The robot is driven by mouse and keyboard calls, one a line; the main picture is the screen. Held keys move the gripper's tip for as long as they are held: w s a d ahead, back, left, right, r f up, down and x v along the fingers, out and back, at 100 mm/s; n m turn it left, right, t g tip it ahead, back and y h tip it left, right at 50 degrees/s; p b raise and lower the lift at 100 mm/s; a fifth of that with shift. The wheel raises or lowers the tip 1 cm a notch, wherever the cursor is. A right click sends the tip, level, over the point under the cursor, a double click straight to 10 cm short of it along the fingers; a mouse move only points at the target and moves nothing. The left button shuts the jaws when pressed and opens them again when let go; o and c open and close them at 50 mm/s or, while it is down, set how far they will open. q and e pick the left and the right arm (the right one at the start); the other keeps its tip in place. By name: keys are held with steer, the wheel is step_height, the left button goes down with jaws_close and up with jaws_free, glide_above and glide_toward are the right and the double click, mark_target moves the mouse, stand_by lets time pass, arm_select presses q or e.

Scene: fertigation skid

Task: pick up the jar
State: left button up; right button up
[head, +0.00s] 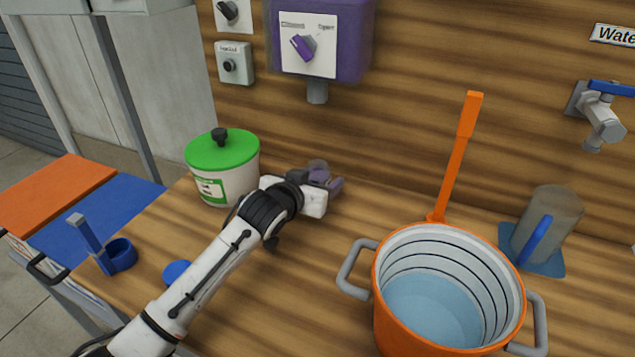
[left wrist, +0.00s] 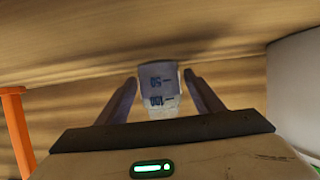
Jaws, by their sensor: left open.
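A small clear jar with dark graduation marks (left wrist: 160,88) stands between the two fingers of my left gripper (left wrist: 160,79) in the left wrist view. The fingers are open on either side of it, and I cannot tell whether they touch it. In the head view the jar's top (head: 318,164) shows just behind my left gripper (head: 328,181), near the wooden back wall; the gripper hides its lower part. My right gripper is out of view.
A white tub with a green lid (head: 222,152) stands close left of the gripper. An orange pot of water (head: 448,290) is at front right, before a grey pitcher (head: 548,222). A purple dispenser (head: 318,45) hangs above.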

arm_select(q)
steer(key=c, duration=1.2)
